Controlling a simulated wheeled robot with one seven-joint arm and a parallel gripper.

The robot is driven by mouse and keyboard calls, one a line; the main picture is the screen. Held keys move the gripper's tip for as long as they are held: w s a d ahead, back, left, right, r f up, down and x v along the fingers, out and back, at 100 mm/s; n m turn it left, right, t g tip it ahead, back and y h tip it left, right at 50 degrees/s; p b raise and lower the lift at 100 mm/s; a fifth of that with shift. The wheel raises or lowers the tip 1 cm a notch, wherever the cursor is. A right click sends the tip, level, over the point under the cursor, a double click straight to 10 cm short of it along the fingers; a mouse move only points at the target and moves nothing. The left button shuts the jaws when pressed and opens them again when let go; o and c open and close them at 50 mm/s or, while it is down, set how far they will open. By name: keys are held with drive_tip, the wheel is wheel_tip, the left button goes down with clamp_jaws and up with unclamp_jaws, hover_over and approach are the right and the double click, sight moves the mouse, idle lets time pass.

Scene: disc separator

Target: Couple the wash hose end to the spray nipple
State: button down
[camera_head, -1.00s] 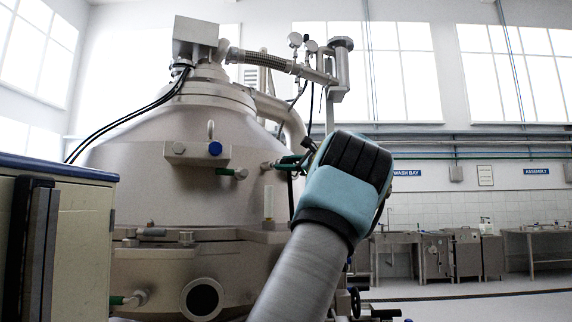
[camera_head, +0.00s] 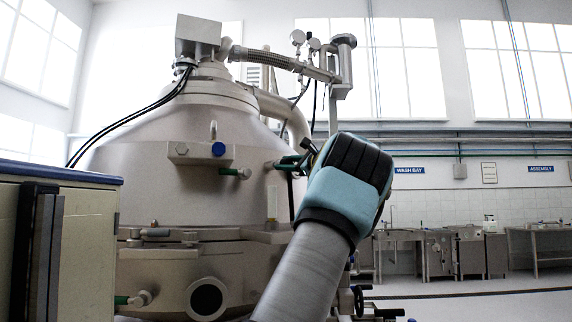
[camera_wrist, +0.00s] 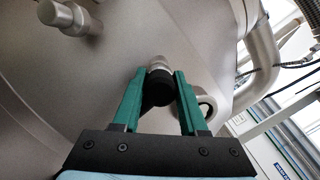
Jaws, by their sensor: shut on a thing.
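My gripper (camera_wrist: 158,79) shows in the wrist view with two green fingers closed on the black wash hose end (camera_wrist: 156,91). Just beyond the fingertips, a round metal spray nipple (camera_wrist: 158,62) stands out from the machine's grey wall, in line with the black end. They overlap in this view, and I cannot tell whether the hose end is seated on the nipple or only close to it. In the head view my gripper (camera_head: 291,161) points left at the side of the large separator cone (camera_head: 140,165). My wrist hides most of the hose end there.
In the wrist view, another metal stub (camera_wrist: 72,18) is at upper left and a metal pipe (camera_wrist: 262,60) bends at right. In the head view, a cabinet (camera_head: 75,235) stands front left. Open floor lies at right.

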drive_tip(key=shift+w+a, duration=0.1)
drive_tip(key=shift+w+a+r+p, duration=0.1)
drive_tip(key=shift+w+a+p, duration=0.2)
drive_tip(key=shift+w+p, duration=0.1)
drive_tip(key=shift+w+a, duration=0.15)
drive_tip(key=shift+a, duration=0.05)
drive_tip(key=shift+c, duration=1.8)
unclamp_jaws()
drive_tip(key=shift+w, duration=0.1)
drive_tip(key=b+v, duration=0.6)
drive_tip(key=v, duration=0.8)
drive_tip(key=shift+s, duration=0.4)
